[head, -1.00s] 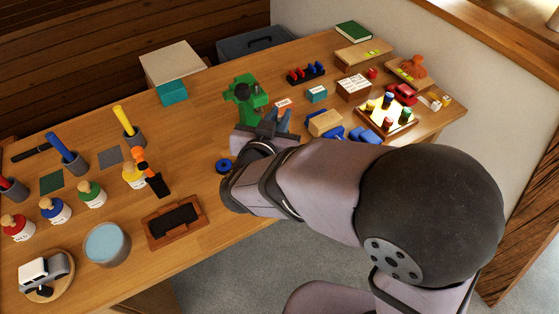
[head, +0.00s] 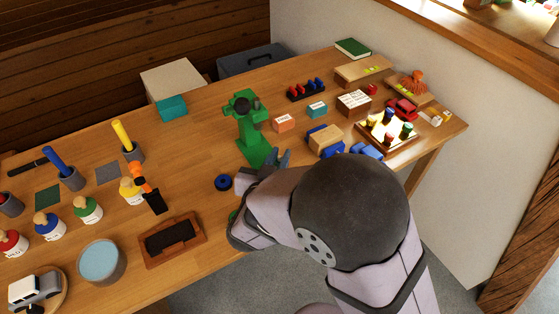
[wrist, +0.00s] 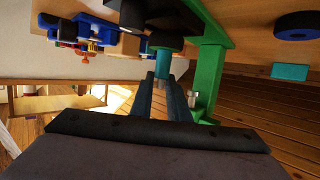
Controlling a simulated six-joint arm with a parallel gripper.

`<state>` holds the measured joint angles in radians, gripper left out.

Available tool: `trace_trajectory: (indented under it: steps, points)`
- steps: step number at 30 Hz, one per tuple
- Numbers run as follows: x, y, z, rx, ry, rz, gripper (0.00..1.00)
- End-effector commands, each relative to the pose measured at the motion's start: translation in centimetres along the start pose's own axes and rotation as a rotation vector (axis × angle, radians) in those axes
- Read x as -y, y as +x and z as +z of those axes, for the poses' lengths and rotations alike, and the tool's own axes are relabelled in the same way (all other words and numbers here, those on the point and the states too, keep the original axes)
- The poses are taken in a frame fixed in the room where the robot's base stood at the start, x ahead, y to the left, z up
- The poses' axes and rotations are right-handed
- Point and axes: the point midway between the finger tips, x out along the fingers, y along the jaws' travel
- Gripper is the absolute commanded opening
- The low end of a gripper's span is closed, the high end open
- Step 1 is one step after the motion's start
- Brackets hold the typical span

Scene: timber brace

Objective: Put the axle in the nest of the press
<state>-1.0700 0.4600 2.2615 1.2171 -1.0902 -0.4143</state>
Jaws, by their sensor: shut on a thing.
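The green press (head: 249,118) stands mid-table with a dark round part at its top. Its green column (wrist: 208,75) also shows in the wrist view, which sees the scene upside down. My gripper (wrist: 162,80) is close to the press on its near side, and in the head view its fingers (head: 284,158) are by the base. The fingers are shut on a teal upright piece (wrist: 162,64), apparently the axle. A dark round piece (wrist: 165,42), probably the nest, adjoins its table-side end. I cannot tell whether the axle is inside it or only over it. In the head view my arm hides the axle.
A blue ring (head: 223,182) lies left of my gripper. Right of the press are an orange block (head: 284,122), a teal block (head: 317,110) and a wood-and-blue toy (head: 325,140). A brown tray (head: 171,237) lies front left. Bare table lies left of the press.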

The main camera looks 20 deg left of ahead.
Motion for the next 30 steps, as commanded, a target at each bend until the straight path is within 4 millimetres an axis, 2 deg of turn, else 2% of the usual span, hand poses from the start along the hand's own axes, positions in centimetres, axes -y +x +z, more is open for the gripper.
trace_trajectory:
  steps: [1,4,16,17,19,30]
  points:
    - [-0.01,0.23,0.70,0.000,-0.001,0.001,0.00]
    - [0.00,0.39,1.19,-0.002,0.000,0.000,0.00]
    - [0.01,0.49,1.53,-0.002,0.002,0.000,0.00]
    - [0.01,0.50,1.56,-0.001,0.001,0.000,0.18]
    - [0.01,0.48,1.49,-0.001,0.002,0.000,0.34]
    - [0.01,0.39,1.21,-0.001,0.002,0.000,0.34]
